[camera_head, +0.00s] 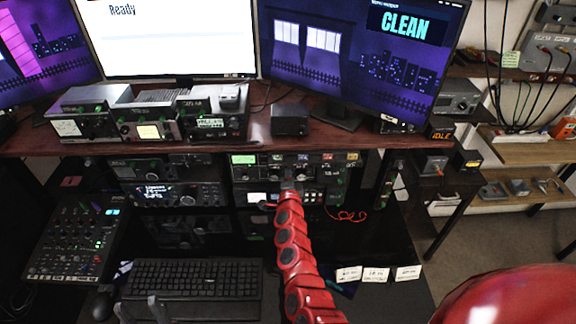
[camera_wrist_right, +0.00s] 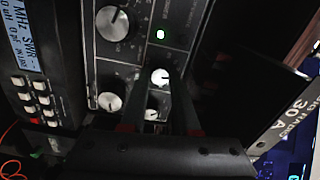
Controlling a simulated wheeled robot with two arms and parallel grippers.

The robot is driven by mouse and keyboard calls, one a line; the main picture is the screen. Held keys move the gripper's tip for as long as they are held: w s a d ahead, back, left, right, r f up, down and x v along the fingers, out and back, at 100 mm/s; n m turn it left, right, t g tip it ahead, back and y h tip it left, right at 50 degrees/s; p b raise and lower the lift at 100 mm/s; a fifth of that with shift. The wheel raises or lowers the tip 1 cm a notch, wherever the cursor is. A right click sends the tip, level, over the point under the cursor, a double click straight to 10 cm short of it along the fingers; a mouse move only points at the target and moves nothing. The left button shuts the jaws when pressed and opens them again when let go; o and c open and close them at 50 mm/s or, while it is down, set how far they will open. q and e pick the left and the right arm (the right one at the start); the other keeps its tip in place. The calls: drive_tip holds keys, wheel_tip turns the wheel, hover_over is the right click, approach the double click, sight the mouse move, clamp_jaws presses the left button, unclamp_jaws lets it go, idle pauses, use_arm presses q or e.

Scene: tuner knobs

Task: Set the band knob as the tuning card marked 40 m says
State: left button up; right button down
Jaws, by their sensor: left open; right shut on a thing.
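In the head view my red right arm reaches up to the front of a radio unit (camera_head: 245,172) under the shelf. Its gripper (camera_head: 290,184) is at the panel and hides part of it. In the right wrist view the dark fingers of my right gripper (camera_wrist_right: 160,100) are shut around a small white-faced knob (camera_wrist_right: 160,76). I cannot read which knob it is. Other knobs (camera_wrist_right: 112,23) are beside it. Three white cards (camera_head: 376,274) stand on the desk to the right of the arm; their print is too small to read. My left gripper (camera_head: 142,311) is open and empty near the keyboard.
A keyboard (camera_head: 195,277) and a mixer (camera_head: 75,245) are on the desk at left. A red cable (camera_head: 347,215) lies right of the unit. Radios (camera_head: 210,120) and monitors (camera_head: 165,40) stand on the shelf above. A side box (camera_wrist_right: 265,110) is close to my right gripper.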

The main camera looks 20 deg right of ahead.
drive_tip(key=shift+n+p, duration=1.8)
drive_tip(key=shift+n, duration=1.8)
drive_tip(key=c, duration=0.6)
unclamp_jaws()
drive_tip(key=shift+c, duration=0.2)
drive_tip(key=b+v, duration=0.5)
drive_tip(key=v, duration=1.2)
drive_tip(key=shift+s, duration=0.25)
